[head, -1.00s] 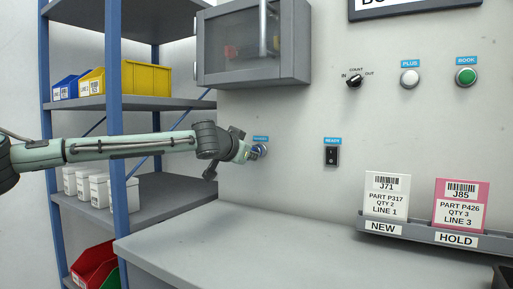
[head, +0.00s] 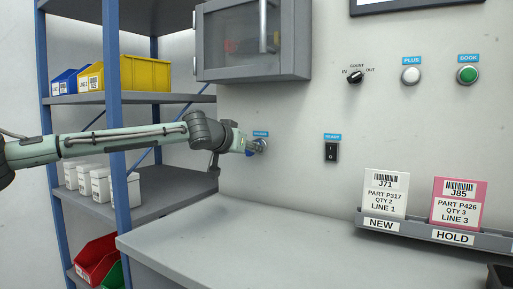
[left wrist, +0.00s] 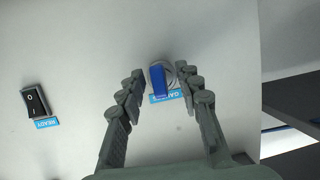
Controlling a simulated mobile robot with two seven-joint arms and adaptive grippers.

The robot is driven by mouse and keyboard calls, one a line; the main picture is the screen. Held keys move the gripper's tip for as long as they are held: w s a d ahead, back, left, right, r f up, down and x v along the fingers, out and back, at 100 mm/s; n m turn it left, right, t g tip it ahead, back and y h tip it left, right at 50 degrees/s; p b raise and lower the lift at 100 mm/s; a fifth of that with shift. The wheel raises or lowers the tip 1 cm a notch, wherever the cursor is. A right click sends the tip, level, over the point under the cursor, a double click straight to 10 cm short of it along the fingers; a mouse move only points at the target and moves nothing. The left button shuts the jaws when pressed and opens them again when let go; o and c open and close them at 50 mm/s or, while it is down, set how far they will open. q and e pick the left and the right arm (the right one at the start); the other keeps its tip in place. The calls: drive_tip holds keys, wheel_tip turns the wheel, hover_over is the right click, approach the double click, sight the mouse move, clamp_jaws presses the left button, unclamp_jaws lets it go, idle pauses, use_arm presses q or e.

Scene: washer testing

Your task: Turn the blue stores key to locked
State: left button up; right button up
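The blue key (left wrist: 159,81) sits in a round silver lock (left wrist: 162,70) on the grey wall panel, above a small blue label in the left wrist view whose text is hard to read. The lock also shows in the head view (head: 261,145), partly behind my gripper. My left gripper (left wrist: 160,73) is at the key, with one fingertip on each side of it. The fingers look apart, with a narrow gap between them and the key. In the head view my left gripper (head: 246,146) reaches the lock from the left. My right gripper is not in view.
A READY rocker switch (head: 331,152) is right of the lock, and a selector knob (head: 355,77) is higher up. A grey cabinet (head: 252,40) hangs above my arm. A shelf rack (head: 113,130) stands at left. The grey bench (head: 260,245) below is mostly clear.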

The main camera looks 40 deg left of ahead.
use_arm(q)
drive_tip(key=v, duration=1.2)
